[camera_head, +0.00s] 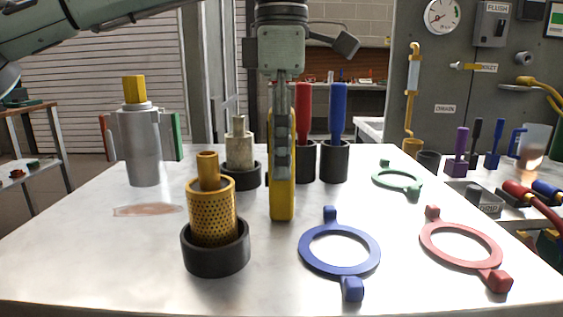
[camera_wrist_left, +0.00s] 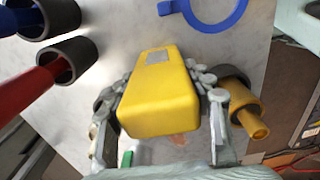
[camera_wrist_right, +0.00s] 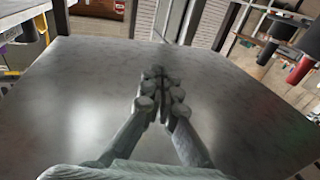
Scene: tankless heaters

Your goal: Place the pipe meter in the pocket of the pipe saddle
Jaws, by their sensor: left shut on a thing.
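A yellow block-shaped device with a small grey panel, which I take to be the pipe meter (camera_wrist_left: 158,95), is between the fingers of my left gripper (camera_head: 281,130). In the left wrist view, the fingers of the left gripper (camera_wrist_left: 163,80) press on both its sides. In the head view the yellow meter (camera_head: 284,205) hangs upright, partly hidden by the gripper; I cannot tell if it touches the table. My right gripper (camera_wrist_right: 160,80) is shut and empty in the right wrist view, outside the head view. I cannot make out the pipe saddle for certain.
The white table (camera_head: 130,250) holds a gold mesh cylinder in a black cup (camera_head: 215,255), a second cup (camera_head: 242,178), a grey canister (camera_head: 140,145), red and blue handled tools (camera_head: 338,110), and blue (camera_head: 340,270), red (camera_head: 460,240) and green rings (camera_head: 395,180). A panel with gauge (camera_head: 442,15) stands behind.

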